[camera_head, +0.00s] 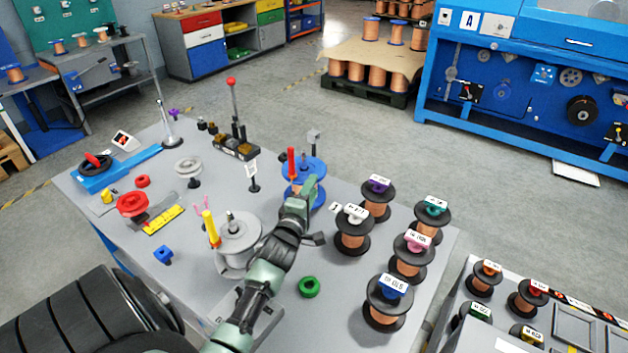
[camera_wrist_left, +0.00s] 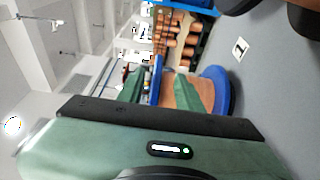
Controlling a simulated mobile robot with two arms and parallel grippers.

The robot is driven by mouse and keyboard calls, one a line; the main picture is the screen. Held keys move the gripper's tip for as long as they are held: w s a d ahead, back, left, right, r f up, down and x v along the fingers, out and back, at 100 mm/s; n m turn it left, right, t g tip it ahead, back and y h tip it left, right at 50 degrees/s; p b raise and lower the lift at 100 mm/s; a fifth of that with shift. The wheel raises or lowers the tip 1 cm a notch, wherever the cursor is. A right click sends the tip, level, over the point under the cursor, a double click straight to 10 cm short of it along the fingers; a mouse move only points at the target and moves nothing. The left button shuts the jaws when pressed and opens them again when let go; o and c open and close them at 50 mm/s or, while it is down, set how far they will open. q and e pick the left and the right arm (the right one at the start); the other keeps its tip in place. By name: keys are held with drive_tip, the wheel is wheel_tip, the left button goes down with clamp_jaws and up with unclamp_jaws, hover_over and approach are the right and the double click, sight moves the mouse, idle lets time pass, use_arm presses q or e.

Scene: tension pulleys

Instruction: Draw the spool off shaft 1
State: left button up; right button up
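A copper-wound spool with blue flanges (camera_head: 313,166) stands upright on the table near its far right edge, beside a red handle. It also shows in the left wrist view (camera_wrist_left: 200,92), lying sideways in that tilted picture. A card marked 1 (camera_wrist_left: 239,47) lies on the table beside it. The shaft inside the spool is hidden. My left gripper (camera_head: 303,186) is at the near side of the spool and partly covers it. In the left wrist view its green fingers (camera_wrist_left: 160,88) are apart, with the upper blue flange between them; contact is unclear. My right gripper is not in view.
Several black-flanged copper spools (camera_head: 353,230) stand right of my left gripper. A lever stand (camera_head: 236,149) rises behind.

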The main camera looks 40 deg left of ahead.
sight(320, 171)
use_arm(q)
drive_tip(key=shift+x, duration=3.65)
drive_tip(key=shift+d+r, duration=0.1)
drive_tip(key=shift+r, duration=0.05)
clamp_jaws()
drive_tip(key=shift+r, duration=0.3)
